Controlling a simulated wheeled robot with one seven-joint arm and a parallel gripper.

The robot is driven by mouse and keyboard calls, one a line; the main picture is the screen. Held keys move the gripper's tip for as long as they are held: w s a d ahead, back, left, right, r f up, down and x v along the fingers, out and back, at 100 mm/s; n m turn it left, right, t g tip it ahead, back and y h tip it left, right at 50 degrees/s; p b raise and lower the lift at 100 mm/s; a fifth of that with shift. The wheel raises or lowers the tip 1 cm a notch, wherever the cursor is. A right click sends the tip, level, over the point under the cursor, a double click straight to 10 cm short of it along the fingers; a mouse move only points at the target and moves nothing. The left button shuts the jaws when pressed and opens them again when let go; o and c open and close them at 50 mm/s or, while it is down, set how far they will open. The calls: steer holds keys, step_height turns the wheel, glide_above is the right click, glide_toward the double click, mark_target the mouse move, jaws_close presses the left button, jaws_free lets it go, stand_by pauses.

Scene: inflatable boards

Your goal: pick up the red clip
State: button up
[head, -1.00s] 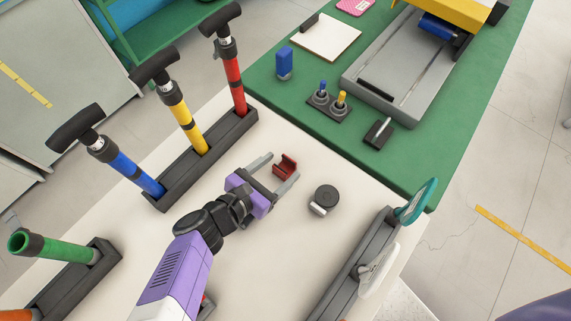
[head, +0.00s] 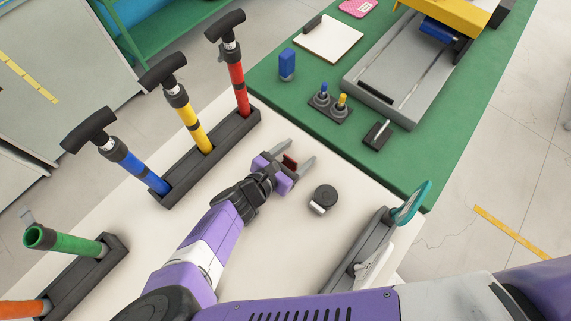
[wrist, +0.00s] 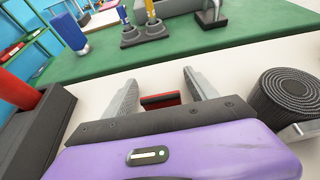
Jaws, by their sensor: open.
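The red clip (head: 290,161) lies on the white table, between the fingers of my gripper (head: 294,154) in the head view. My gripper is open, with its two grey fingers apart on either side of the clip. In the wrist view the clip (wrist: 160,100) shows as a red and dark strip between the fingertips (wrist: 160,85). Its lower part is hidden behind the gripper's dark front edge. I cannot tell whether a finger touches it.
A black roll (head: 325,196) stands close on the right. A rack (head: 212,152) with blue, yellow and red pumps is on the left. A grey rack (head: 362,245) holds paddle-like tools at lower right. The green table (head: 330,150) lies beyond.

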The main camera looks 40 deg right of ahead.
steer(key=c, duration=1.4)
steer(key=shift+r, duration=0.1)
